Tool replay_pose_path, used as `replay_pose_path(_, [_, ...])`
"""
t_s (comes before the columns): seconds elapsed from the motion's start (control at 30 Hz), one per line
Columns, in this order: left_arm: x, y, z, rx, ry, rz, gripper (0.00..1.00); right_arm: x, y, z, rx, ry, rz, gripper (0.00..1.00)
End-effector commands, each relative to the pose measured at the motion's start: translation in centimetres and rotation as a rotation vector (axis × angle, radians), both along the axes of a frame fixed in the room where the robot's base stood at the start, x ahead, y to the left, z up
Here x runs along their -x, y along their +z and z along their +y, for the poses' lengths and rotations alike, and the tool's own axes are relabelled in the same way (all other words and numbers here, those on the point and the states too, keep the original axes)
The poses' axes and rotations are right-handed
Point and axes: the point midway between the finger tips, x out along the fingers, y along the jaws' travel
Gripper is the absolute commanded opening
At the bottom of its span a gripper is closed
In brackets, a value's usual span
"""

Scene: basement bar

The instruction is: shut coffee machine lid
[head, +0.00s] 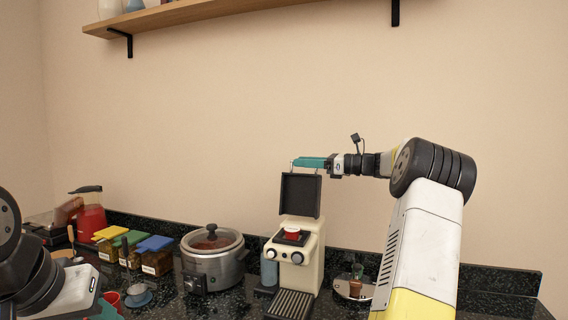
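The cream coffee machine (311,261) stands on the dark counter with its lid (300,196) raised upright. The lid's dark inner face is toward me, and a red piece shows in the opening below it. My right gripper (308,163) reaches in from the right. Its teal fingers lie level at the lid's top edge; I cannot tell whether they touch it or how far apart they are. My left gripper (105,312) is low at the bottom left, its teal fingers partly cut off by the frame edge.
A slow cooker (212,264) stands left of the machine, with several lidded containers (154,258) and a red blender (90,216) farther left. A small round tray (345,291) sits on the right, near my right arm. A wooden shelf (185,14) hangs above.

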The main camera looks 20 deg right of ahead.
Motion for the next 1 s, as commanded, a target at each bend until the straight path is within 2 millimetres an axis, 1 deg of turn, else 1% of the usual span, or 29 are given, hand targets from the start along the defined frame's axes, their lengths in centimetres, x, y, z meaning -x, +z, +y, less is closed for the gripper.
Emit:
replay_pose_path(0.1, [0.00,0.00,0.00,0.000,0.000,0.000,0.36,-0.38,-0.03,0.47,0.000,-0.001,0.000,0.32])
replay_pose_path(0.33, [0.00,0.00,0.00,0.000,0.000,0.000,0.36,-0.44,-0.04,0.53,0.001,-0.001,0.001,0.32])
replay_pose_path(0.37, [0.00,0.00,0.00,0.000,0.000,0.000,0.36,-0.43,-0.04,0.52,0.001,-0.001,0.001,0.30])
replay_pose_path(0.5, [0.00,0.00,0.00,0.000,0.000,0.000,0.36,-0.43,-0.04,0.53,0.001,-0.001,0.001,0.03])
replay_pose_path(0.53, [0.00,0.00,0.00,0.000,0.000,0.000,0.36,-0.42,-0.04,0.52,0.001,-0.001,0.001,0.00])
replay_pose_path(1.0, [0.00,0.00,0.00,0.000,0.000,0.000,0.36,-0.42,-0.03,0.50,0.001,-0.002,0.001,0.00])
